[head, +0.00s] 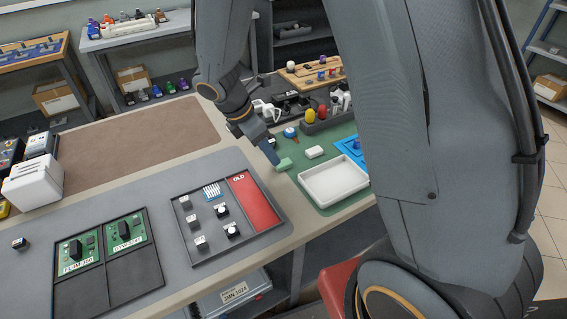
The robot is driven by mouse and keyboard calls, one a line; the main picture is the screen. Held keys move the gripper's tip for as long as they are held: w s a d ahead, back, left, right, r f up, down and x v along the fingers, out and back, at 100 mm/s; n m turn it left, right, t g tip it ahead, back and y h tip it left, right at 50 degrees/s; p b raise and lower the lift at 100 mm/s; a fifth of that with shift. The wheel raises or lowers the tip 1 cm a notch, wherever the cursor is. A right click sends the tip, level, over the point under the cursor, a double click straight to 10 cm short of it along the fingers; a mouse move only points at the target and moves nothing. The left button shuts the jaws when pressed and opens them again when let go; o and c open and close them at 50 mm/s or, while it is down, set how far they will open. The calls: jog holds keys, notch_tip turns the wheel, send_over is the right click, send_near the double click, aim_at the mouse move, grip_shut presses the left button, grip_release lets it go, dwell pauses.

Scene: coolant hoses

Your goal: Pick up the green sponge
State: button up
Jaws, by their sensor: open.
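The green sponge (284,164) is a small light-green block on the green mat (318,188) on the table, left of a white tray. My gripper (271,155) reaches down at the sponge's upper left, its tip close to it. The gripper is open. Its fingers are small and partly hidden here, and I cannot tell whether they touch the sponge.
The white tray (336,199) and a small white block (314,152) are close on the right. A dark rack with red and yellow tools (316,115) stands behind. A black tray with a red OLD section (255,201) lies to the left. The brown mat (140,150) is clear.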

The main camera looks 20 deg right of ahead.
aim_at(281, 164)
jog(key=x, duration=0.2)
jog(key=d+p+x, duration=0.1)
jog(key=x, duration=0.2)
jog(key=shift+r, duration=0.1)
jog(key=shift+d+f, duration=0.1)
jog(key=shift+f, duration=0.3)
jog(key=c, duration=1.1)
